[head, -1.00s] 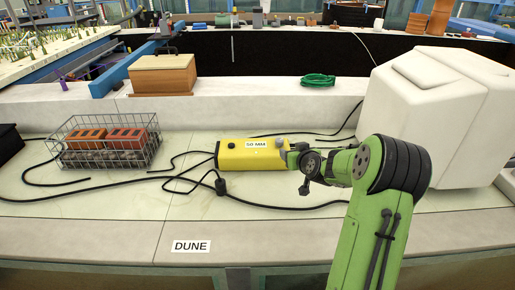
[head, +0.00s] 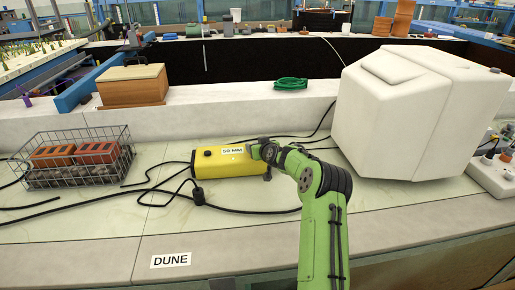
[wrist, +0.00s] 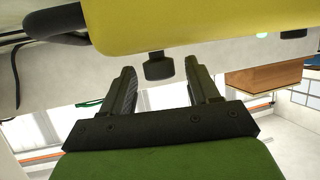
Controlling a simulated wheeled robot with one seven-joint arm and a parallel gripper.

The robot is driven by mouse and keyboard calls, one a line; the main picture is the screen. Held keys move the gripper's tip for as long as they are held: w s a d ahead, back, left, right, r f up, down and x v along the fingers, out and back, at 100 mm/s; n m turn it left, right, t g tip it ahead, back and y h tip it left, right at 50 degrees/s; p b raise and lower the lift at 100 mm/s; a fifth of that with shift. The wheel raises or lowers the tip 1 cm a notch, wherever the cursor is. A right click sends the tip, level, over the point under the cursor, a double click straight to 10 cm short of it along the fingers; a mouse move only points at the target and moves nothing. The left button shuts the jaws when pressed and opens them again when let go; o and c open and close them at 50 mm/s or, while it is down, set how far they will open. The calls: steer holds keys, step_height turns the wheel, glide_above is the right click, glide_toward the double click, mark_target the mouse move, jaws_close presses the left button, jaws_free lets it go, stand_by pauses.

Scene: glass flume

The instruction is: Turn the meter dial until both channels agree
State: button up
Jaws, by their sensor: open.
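The yellow meter box (head: 222,163) lies on the pale bench, with a white "50 MM" label (head: 232,150) on top. A small black knob (head: 207,153) sits near its left end. My gripper (head: 262,152) is at the box's right end and covers the dial there in the head view. In the wrist view the dark dial (wrist: 158,67) sticks out from the yellow box (wrist: 175,22). My gripper (wrist: 160,88) is open, one finger on each side of the dial, with gaps visible. A green light (wrist: 262,35) shows beside another black knob (wrist: 293,33). I cannot see any channel readings.
A wire basket (head: 75,160) with orange blocks stands to the left. Black cables (head: 150,190) run across the bench. A bulky white block (head: 415,115) stands close to my arm on the right. A wooden box (head: 132,87) and green coil (head: 290,83) sit on the ledge behind.

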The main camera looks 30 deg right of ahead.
steer(key=shift+c, duration=0.2)
steer(key=c, duration=1)
steer(key=shift+h, duration=0.3)
steer(key=m+h, duration=0.1)
steer(key=m+g+h, duration=0.1)
steer(key=m+h, duration=0.1)
steer(key=a+m+g+h, duration=0.1)
steer(key=shift+w+r+m+h+b, duration=0.1)
steer(key=shift+w+m+h+b, duration=0.2)
steer(key=shift+m, duration=0.1)
steer(key=m+g+h+p, duration=0.1)
steer(key=m+g+h, duration=0.1)
steer(key=shift+w+a+r+m, duration=0.1)
steer(key=shift+m, duration=0.2)
steer(key=shift+m+g+h+p, duration=0.7)
steer(key=shift+m+g, duration=0.2)
steer(key=shift+g, duration=0.1)
steer(key=shift+f+m+g, duration=0.2)
steer(key=shift+m+g, duration=0.3)
steer(key=shift+g, duration=0.1)
